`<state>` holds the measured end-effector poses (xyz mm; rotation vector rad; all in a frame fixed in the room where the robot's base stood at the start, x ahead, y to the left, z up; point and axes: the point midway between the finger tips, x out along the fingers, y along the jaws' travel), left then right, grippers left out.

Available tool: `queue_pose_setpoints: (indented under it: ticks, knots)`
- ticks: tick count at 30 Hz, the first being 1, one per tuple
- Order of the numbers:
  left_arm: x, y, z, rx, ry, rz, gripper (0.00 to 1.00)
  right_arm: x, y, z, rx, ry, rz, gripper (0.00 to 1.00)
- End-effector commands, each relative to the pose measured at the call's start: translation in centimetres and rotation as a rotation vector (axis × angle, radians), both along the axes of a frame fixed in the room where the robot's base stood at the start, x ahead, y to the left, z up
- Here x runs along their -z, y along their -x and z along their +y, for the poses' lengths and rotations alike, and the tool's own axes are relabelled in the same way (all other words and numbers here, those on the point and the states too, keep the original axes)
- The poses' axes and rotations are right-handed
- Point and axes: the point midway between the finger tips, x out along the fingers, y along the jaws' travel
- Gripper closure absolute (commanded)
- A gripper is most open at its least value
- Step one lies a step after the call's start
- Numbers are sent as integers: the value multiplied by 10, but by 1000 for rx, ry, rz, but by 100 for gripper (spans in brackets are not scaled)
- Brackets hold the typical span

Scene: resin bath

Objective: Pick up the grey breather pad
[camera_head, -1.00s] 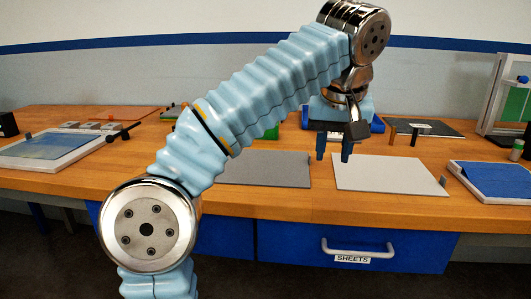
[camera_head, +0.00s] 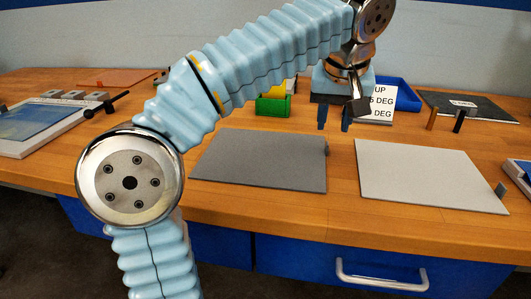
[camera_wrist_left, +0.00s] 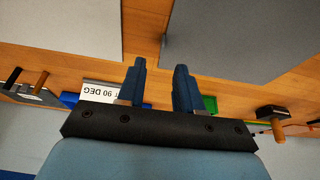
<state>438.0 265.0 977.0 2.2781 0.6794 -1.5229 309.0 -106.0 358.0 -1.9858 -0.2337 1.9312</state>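The grey breather pad (camera_head: 265,163) lies flat on the wooden bench, left of a paler, off-white sheet (camera_head: 425,178). A small grey tab (camera_head: 326,147) stands at its far right corner. My left gripper (camera_head: 333,126) points down above the bench, just behind the gap between the two sheets. Its two blue fingers are apart with nothing between them. In the left wrist view, the open fingers (camera_wrist_left: 160,68) show with the grey pad (camera_wrist_left: 235,35) at upper right and the paler sheet (camera_wrist_left: 60,28) at upper left. My right gripper is not in view.
A blue bin (camera_head: 398,92) and a white sign (camera_head: 378,103) stand behind the gripper. A green bin (camera_head: 273,104) is to its left. A dark sheet (camera_head: 485,107) lies at back right. A framed blue panel (camera_head: 35,128) is at far left. Bench wood in front of the pad is clear.

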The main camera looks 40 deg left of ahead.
Motion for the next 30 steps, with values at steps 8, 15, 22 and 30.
queue_pose_setpoints:
  ticks: [8, 15, 22, 30]
  knots:
    - [25, -10, 9, -3, 0, 2, 65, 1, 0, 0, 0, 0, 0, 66]
    - [54, -23, 19, -1, 1, 2, 65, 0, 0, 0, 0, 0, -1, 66]
    - [57, -24, 19, 0, 1, -1, 65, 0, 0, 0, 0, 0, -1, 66]
    - [57, -24, 19, 0, 1, -1, 100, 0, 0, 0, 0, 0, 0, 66]
